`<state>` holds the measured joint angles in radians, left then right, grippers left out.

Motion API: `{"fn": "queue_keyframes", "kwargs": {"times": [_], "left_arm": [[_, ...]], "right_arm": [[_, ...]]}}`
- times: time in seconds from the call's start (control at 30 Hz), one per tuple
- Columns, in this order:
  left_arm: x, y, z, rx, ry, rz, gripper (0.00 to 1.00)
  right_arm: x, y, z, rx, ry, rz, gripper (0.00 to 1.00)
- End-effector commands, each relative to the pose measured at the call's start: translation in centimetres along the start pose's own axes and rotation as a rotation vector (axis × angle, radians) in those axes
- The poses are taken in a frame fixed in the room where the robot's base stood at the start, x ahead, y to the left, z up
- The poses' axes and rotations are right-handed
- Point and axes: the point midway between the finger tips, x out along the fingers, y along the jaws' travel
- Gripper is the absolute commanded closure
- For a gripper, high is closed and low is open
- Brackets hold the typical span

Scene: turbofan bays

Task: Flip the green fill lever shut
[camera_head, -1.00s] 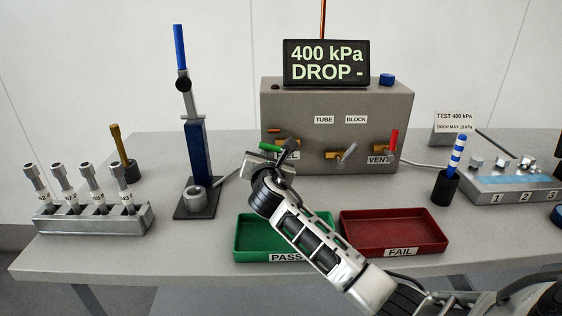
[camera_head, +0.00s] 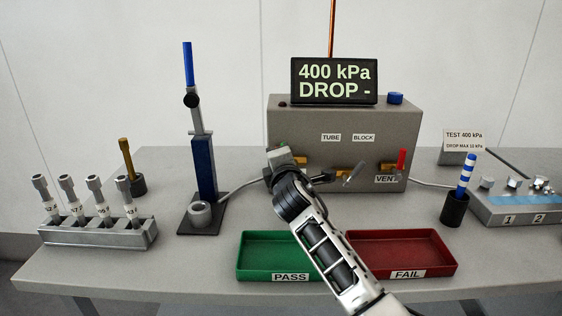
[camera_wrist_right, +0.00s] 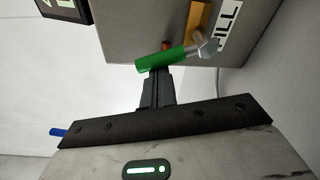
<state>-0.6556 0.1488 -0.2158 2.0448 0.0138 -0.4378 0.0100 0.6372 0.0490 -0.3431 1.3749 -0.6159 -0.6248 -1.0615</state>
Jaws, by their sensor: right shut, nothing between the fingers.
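The green fill lever (camera_wrist_right: 160,62) shows in the right wrist view, its metal arm joined to a brass valve (camera_wrist_right: 200,18) beside the FILL label (camera_wrist_right: 228,25). My right gripper (camera_wrist_right: 160,75) is shut and empty, its fingertips right at the green handle. Whether they touch it I cannot tell. In the head view my right gripper (camera_head: 283,160) is in front of the grey test box (camera_head: 395,125) at its left valve and hides most of the lever and the FILL label. My left gripper is not in view.
The box also carries a middle lever (camera_head: 355,172) and a red vent lever (camera_head: 401,158). The display (camera_head: 334,81) reads 400 kPa, DROP -. A green PASS tray (camera_head: 265,258) and red FAIL tray (camera_head: 410,255) lie in front. A blue stand (camera_head: 204,165) is left.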

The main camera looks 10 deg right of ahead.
Motion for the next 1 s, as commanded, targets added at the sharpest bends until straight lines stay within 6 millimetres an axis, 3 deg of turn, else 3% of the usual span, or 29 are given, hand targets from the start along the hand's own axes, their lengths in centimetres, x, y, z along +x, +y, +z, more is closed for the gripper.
{"fn": "queue_keyframes", "kwargs": {"times": [0.43,1.0], "left_arm": [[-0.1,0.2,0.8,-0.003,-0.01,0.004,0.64],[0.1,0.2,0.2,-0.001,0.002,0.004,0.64]], "right_arm": [[-0.2,0.1,1.6,0.273,-0.003,0.036,1.0],[-0.3,0.1,2.0,0.332,-0.004,0.044,1.0]]}}
